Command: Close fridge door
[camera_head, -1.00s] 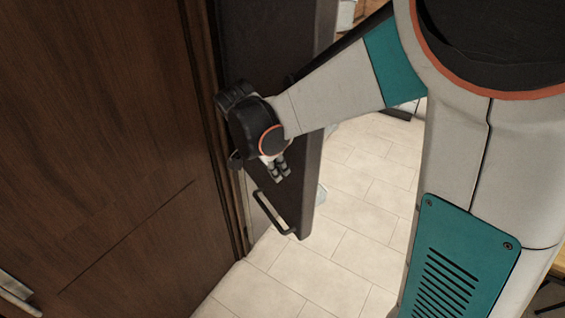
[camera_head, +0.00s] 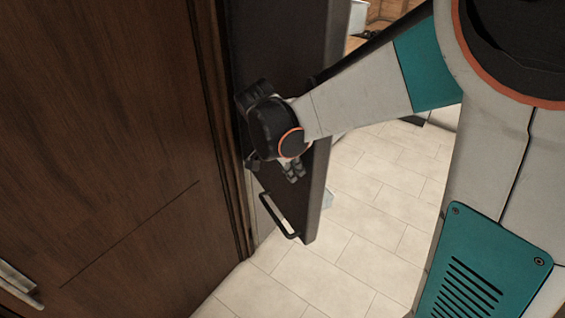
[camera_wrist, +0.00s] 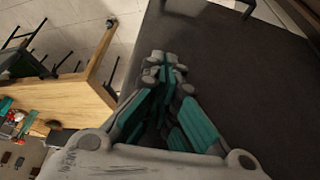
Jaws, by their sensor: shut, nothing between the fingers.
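The fridge door (camera_head: 290,50) is a dark panel that stands open, edge on beside a brown wooden panel in the head view. Its bar handle (camera_head: 279,217) sits low on its face. My gripper (camera_head: 294,171) is in front of the door's face, above the handle. In the wrist view my gripper (camera_wrist: 164,62) is shut and empty, with the dark door surface (camera_wrist: 240,80) filling the area behind and right of it. Whether the fingers touch the door I cannot tell. The fridge interior is hidden.
A brown wooden panel (camera_head: 110,130) fills the left of the head view. Pale tiled floor (camera_head: 370,210) is clear to the right of the door. A wooden table (camera_wrist: 60,100) with small items and dark chairs shows at the left of the wrist view.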

